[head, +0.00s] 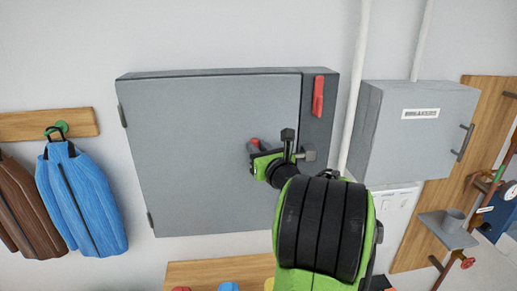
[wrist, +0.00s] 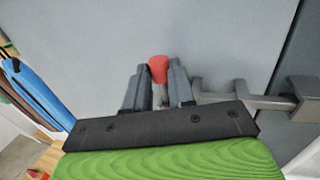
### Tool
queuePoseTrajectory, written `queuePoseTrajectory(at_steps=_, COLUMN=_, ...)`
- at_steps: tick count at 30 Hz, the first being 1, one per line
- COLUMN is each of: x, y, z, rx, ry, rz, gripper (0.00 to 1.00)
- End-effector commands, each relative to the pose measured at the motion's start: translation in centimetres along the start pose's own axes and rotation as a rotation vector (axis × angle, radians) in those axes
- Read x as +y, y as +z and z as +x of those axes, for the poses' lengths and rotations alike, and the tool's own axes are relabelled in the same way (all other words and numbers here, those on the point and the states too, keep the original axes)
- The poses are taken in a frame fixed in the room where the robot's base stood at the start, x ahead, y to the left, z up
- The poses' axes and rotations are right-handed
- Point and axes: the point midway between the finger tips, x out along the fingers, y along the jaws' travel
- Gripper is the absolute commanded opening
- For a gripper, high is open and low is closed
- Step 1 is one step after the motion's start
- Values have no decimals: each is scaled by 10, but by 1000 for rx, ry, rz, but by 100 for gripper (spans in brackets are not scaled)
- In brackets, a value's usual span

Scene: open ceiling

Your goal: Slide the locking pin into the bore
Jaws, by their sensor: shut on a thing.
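The locking pin has a red head (wrist: 158,68) and a thin grey shank. It stands between the two grey fingers of my gripper (wrist: 158,82), which is shut on it. In the head view the red head (head: 255,143) shows at the tip of my gripper (head: 258,151), in front of the grey cabinet door (head: 210,130) near its right side. To the right of the fingers in the wrist view is a grey bar-like fitting (wrist: 240,99) with a square end block (wrist: 306,92). I cannot make out the bore. My gripper hides part of the fitting.
A red handle (head: 318,97) is on the cabinet's right strip. A white pipe (head: 355,90) and a smaller grey box (head: 420,135) lie to the right. A blue jacket (head: 82,200) hangs at left. The door surface left of my gripper is clear.

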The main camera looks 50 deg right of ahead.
Motion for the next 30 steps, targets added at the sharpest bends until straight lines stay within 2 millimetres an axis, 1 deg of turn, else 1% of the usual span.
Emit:
queuePoseTrajectory(at_steps=17, x=0, y=-16, z=0, rx=0, ry=-1, rz=1, gripper=0)
queuePoseTrajectory(at_steps=18, x=0, y=-15, z=0, rx=0, ry=-1, rz=1, gripper=30)
queuePoseTrajectory(at_steps=22, x=0, y=-14, z=0, rx=0, ry=-1, rz=0, gripper=50)
queuePoseTrajectory(at_steps=23, x=0, y=-14, z=0, rx=0, ry=-1, rz=0, gripper=54)
queuePoseTrajectory(at_steps=30, x=-2, y=-14, z=0, rx=-1, ry=-4, rz=-1, gripper=54)
